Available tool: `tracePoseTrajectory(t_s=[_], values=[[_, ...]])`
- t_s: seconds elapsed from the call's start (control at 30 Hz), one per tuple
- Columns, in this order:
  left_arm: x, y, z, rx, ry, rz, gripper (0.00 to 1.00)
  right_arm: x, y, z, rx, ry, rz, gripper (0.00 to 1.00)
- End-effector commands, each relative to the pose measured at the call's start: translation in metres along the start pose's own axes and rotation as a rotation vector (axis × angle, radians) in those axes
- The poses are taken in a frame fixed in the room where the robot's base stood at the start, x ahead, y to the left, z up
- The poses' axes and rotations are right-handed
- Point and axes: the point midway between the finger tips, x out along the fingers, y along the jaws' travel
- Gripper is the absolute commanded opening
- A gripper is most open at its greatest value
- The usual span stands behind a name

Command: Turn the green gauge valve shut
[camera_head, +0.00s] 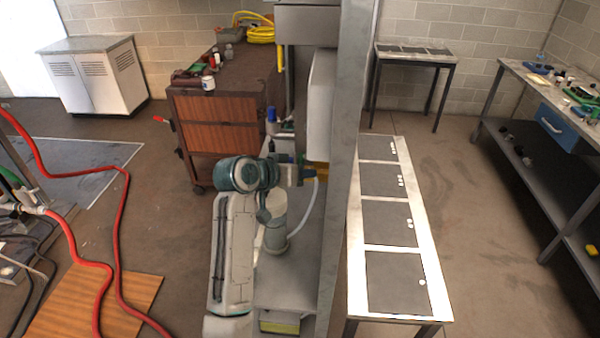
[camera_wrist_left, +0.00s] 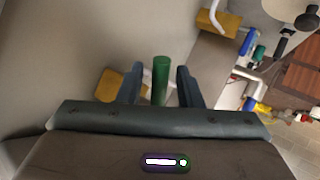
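The green valve handle (camera_wrist_left: 160,80) shows in the left wrist view as an upright green cylinder in front of a grey panel. My left gripper (camera_wrist_left: 159,84) is open, with one dark finger on each side of the handle. A gap shows between the handle and each finger. In the head view my left gripper (camera_head: 300,172) is beside the post, close to the small pipe fittings, and the handle is too small to make out surely there. My right gripper is in neither view.
A tall grey metal post (camera_head: 347,170) stands just right of my left gripper. A blue-handled valve (camera_wrist_left: 248,42) and yellow fittings (camera_wrist_left: 218,22) are near the handle. A brown tool cabinet (camera_head: 215,108) stands behind, and a red hose (camera_head: 117,230) lies on the left.

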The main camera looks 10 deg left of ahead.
Motion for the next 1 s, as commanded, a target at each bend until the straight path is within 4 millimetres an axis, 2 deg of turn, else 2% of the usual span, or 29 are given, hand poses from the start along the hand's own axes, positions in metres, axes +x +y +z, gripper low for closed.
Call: tracePoseTrajectory(t_s=[0.17, 0.27, 0.5, 0.7, 0.83, 1.0], values=[[-0.003, -0.001, 0.001, 0.001, 0.0, 0.0, 0.33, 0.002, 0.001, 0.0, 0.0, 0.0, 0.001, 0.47], [-0.012, -0.002, 0.001, 0.003, 0.003, -0.001, 0.33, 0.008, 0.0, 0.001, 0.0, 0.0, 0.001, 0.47], [-0.059, -0.002, 0.002, 0.006, 0.005, -0.003, 0.33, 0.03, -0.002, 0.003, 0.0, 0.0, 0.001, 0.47], [-0.093, -0.002, 0.001, 0.004, 0.004, -0.002, 0.33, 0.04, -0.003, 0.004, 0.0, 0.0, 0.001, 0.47], [-0.105, -0.001, 0.001, 0.002, 0.002, 0.0, 0.33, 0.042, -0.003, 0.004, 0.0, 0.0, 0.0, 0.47], [-0.108, 0.0, 0.0, 0.0, -0.001, 0.0, 0.33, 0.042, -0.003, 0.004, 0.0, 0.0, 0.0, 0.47]])
